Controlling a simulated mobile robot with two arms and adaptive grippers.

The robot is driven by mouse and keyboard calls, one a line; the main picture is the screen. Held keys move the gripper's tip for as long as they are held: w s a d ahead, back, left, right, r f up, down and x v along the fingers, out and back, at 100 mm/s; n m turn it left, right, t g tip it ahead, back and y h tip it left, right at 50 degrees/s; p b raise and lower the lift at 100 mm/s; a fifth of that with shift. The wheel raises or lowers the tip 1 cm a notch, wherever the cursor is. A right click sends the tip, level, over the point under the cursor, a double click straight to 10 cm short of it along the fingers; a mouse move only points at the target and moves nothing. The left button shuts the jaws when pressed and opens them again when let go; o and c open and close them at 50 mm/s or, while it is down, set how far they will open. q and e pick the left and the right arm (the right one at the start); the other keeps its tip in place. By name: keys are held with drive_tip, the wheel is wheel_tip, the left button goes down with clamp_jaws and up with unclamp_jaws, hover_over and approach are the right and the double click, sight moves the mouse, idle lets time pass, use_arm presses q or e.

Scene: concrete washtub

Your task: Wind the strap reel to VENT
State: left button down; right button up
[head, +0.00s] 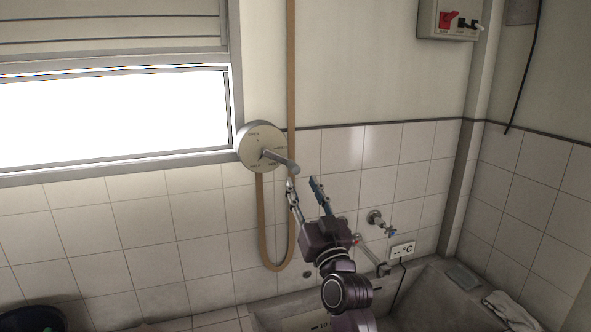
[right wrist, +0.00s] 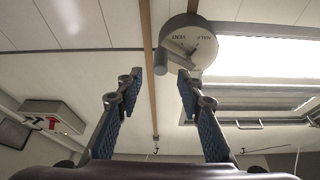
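The strap reel (head: 254,138) is a round pale disc on the wall at the window's lower right corner. Its grey crank handle (head: 282,162) sticks out toward the lower right. In the right wrist view the reel (right wrist: 203,46) shows the words HALF and VENT, and its handle (right wrist: 161,62) appears ahead of the fingers. The tan strap (head: 291,70) runs down the wall and hangs in a loop below the reel. My right gripper (head: 303,184) is open and empty, just below and right of the handle, apart from it. My left gripper is not in view.
The window (head: 110,118) has its shutter (head: 110,25) partly down. Taps (head: 376,218) and a °C display (head: 402,250) are on the wall above the concrete washtub (head: 425,285). A switch box (head: 447,20) hangs upper right. A cloth (head: 508,308) lies on the tub's right side.

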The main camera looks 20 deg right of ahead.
sight(296, 173)
drive_tip(key=p+x, duration=0.2)
drive_tip(key=x, duration=0.4)
drive_tip(key=shift+w, duration=0.35)
clamp_jaws()
